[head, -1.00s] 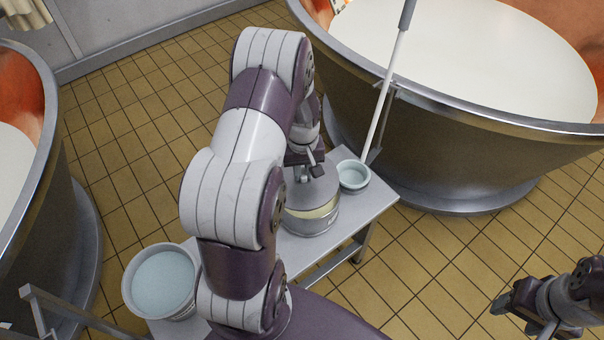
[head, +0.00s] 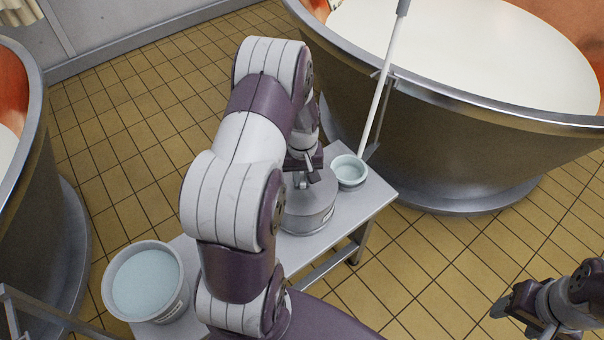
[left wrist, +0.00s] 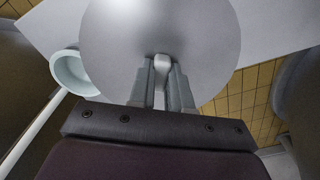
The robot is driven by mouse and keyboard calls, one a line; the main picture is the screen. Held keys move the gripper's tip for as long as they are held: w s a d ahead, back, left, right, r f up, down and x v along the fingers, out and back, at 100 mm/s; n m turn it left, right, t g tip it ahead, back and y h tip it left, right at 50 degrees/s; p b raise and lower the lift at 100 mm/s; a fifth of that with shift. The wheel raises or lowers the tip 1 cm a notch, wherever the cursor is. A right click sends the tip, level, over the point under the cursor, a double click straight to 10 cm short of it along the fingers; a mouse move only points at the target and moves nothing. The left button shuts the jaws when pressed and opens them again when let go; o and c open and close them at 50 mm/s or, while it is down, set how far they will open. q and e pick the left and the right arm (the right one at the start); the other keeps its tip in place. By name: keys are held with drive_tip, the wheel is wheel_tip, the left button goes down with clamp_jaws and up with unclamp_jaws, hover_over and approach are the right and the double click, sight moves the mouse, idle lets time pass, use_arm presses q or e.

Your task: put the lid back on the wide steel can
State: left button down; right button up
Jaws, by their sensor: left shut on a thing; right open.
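The wide steel can (head: 312,219) stands on the small metal table, partly hidden by my left arm. Its round grey lid (head: 318,186) lies level over its mouth, and no gap shows between lid and can from here. The lid fills the upper middle of the left wrist view (left wrist: 115,45). My left gripper (head: 303,180) is above the lid, shut on the lid's small knob (left wrist: 163,61). My right gripper (head: 513,308) is open and empty at the lower right, away from the table.
A small pale bowl (head: 349,171) stands close beside the can. A larger white tub (head: 112,302) with pale contents is at the table's near left end. Large vats (head: 440,150) stand behind and at left, with a white-shafted pole (head: 378,105) leaning at the back one. Tiled floor is clear at right.

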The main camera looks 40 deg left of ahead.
use_arm(q)
drive_tip(key=shift+r+p, duration=0.15)
drive_tip(key=shift+p, duration=0.35)
idle(0.8)
drive_tip(key=shift+f, duration=0.2)
idle(0.7)
drive_tip(key=shift+p, duration=0.35)
idle(0.4)
drive_tip(key=shift+c, duration=2.4)
unclamp_jaws()
wheel_tip(320, 180, up, 7)
drive_tip(key=p, duration=0.6)
drive_tip(key=shift+p, duration=0.35)
